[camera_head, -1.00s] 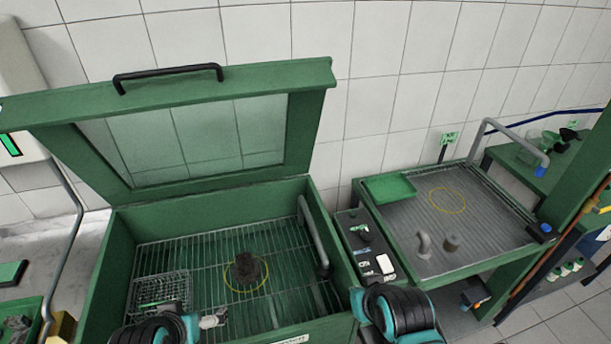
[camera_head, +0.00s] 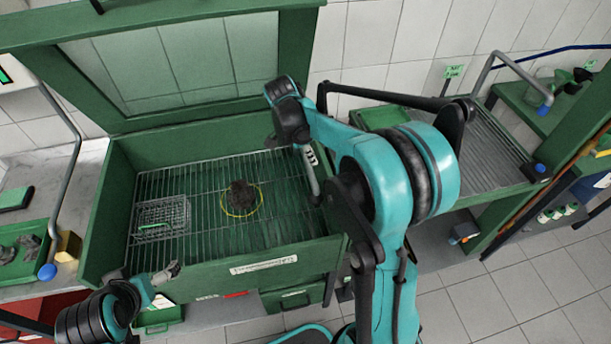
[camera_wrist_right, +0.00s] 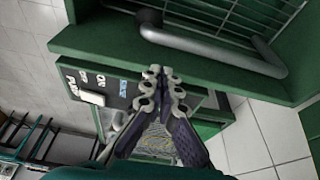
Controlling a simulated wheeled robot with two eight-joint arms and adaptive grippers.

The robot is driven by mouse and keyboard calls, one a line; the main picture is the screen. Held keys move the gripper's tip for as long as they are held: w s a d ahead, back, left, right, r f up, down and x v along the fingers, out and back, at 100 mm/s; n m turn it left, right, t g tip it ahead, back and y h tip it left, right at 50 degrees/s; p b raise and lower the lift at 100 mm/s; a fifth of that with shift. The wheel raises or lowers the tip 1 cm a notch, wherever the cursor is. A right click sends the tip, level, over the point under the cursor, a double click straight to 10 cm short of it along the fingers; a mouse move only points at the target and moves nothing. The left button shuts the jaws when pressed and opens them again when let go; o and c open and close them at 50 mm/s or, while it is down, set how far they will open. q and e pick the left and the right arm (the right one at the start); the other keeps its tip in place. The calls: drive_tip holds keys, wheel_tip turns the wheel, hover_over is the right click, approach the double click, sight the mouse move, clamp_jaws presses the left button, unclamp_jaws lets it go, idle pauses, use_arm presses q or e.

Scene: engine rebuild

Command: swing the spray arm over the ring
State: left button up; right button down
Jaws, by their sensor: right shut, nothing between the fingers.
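The grey tubular spray arm (camera_head: 314,184) lies along the right wall inside the green washer; my right arm hides part of it. It also shows in the right wrist view (camera_wrist_right: 210,46), with a bend at its right end. The yellow ring (camera_head: 225,209) is on the wire rack, around a dark, grimy part (camera_head: 241,194). My right gripper (camera_head: 311,156) is at the washer's right wall beside the spray arm. In the right wrist view its fingers (camera_wrist_right: 162,76) are shut and empty, just short of the tube. My left gripper (camera_head: 172,269) is at the washer's front edge; its finger opening is unclear.
The washer's glazed lid (camera_head: 170,60) stands open behind. A wire basket (camera_head: 162,216) sits on the rack's left. A switch panel (camera_wrist_right: 93,97) lies outside the right wall. A ribbed drain table (camera_head: 495,140) stands to the right, partly behind my right arm.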

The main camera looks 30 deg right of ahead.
drive_tip(key=shift+w+d+f, duration=0.1)
drive_tip(key=shift+w+f, duration=0.15)
drive_tip(key=shift+f, duration=0.4)
drive_tip(key=b+x, duration=0.3)
drive_tip(key=x, duration=0.6)
drive_tip(key=shift+b, duration=0.3)
drive_tip(key=shift+m, duration=0.3)
